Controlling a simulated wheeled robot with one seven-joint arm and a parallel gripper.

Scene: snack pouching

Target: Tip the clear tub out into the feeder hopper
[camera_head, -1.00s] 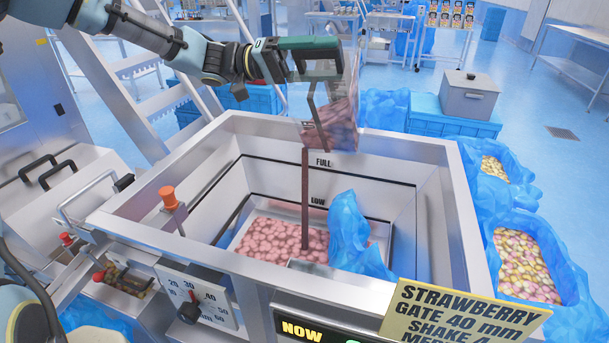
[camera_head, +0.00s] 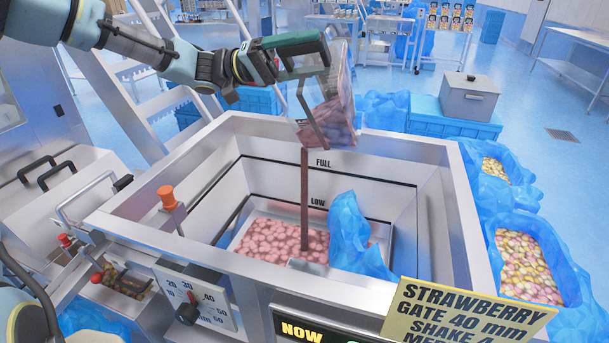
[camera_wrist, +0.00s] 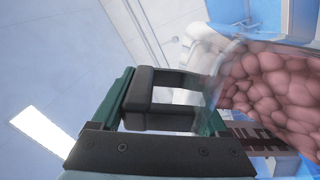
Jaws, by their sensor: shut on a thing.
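The clear tub (camera_head: 338,78) hangs over the back rim of the feeder hopper, tilted, with pink pieces (camera_head: 336,118) gathered in its lower end. My gripper (camera_head: 300,50), with green fingers, is shut on the tub's dark handle. In the wrist view the handle (camera_wrist: 165,103) sits between the green fingers, and the tub's pink pieces (camera_wrist: 275,90) fill the right side. The metal hopper (camera_head: 423,205) is open below the tub. Pink pieces (camera_head: 282,240) lie at its bottom, below the LOW mark. A reddish-brown upright strip (camera_head: 304,200) stands below the tub; I cannot tell whether it is solid.
Crumpled blue film (camera_head: 350,235) lies in the hopper's right part. An orange-capped post (camera_head: 168,198) stands at the left rim. A yellow STRAWBERRY sign (camera_head: 465,312) is at the front right. Blue-lined bins (camera_head: 560,255) stand at the right, and a ladder (camera_head: 115,85) behind at the left.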

